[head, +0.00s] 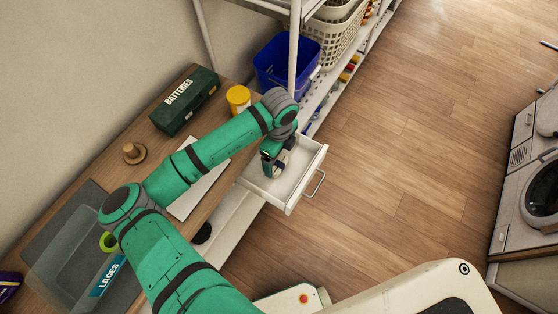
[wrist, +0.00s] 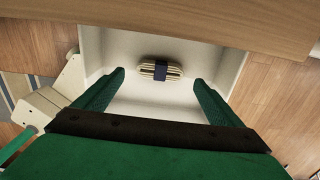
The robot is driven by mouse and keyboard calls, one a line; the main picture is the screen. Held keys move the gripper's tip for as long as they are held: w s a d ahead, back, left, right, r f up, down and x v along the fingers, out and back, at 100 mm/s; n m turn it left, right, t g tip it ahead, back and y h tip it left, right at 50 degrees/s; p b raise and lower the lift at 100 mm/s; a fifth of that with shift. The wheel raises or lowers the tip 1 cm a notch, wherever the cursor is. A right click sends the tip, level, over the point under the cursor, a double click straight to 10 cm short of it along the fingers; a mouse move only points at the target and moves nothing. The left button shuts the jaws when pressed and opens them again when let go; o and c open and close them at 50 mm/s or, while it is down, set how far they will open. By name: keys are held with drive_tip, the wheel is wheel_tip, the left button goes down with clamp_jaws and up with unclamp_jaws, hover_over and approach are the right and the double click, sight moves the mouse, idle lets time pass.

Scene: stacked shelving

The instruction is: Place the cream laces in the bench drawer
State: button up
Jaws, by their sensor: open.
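The cream laces (wrist: 160,70), a small bundle with a dark band around its middle, lie on the floor of the bench drawer near its inner end, under the bench top's edge in the wrist view. The white bench drawer (head: 309,168) is pulled open in the head view; its wall also shows in the wrist view (wrist: 91,50). My gripper (wrist: 160,85) is open and empty, its two green fingers apart above the drawer, with the laces beyond the fingertips and apart from them. In the head view my gripper (head: 276,168) points down into the drawer and hides part of its inside.
The wooden bench (head: 160,150) holds a dark green batteries box (head: 186,101), a yellow-lidded jar (head: 238,98), a wooden knob-like piece (head: 133,153) and a clear bin labelled laces (head: 75,245). A blue bin (head: 285,65) stands behind the drawer.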

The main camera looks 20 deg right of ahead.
sight(279, 164)
wheel_tip(279, 164, up, 7)
drive_tip(key=s+d+r+n+t+h, duration=0.1)
drive_tip(key=d+r+n+h, duration=0.2)
drive_tip(key=d, duration=0.7)
drive_tip(key=s+d+r+h, duration=0.15)
drive_tip(key=d+h, duration=0.35)
drive_tip(key=d, duration=0.5)
drive_tip(key=w+d+r+n+t+h, duration=0.2)
drive_tip(key=d+r+n+t+h, duration=0.35)
drive_tip(key=r+n, duration=0.3)
drive_tip(key=s+a+f+n+t+y, duration=0.5)
drive_tip(key=a+n, duration=0.3)
drive_tip(key=a, duration=0.3)
drive_tip(key=s+a+f+n+t+y, duration=0.2)
drive_tip(key=a+f+n+t+y, duration=0.2)
drive_tip(key=a+f+n, duration=0.45)
drive_tip(key=s+a+y, duration=0.4)
drive_tip(key=s+a, duration=1.6)
drive_tip(key=a, duration=0.1)
drive_tip(key=shift+s+f, duration=0.3)
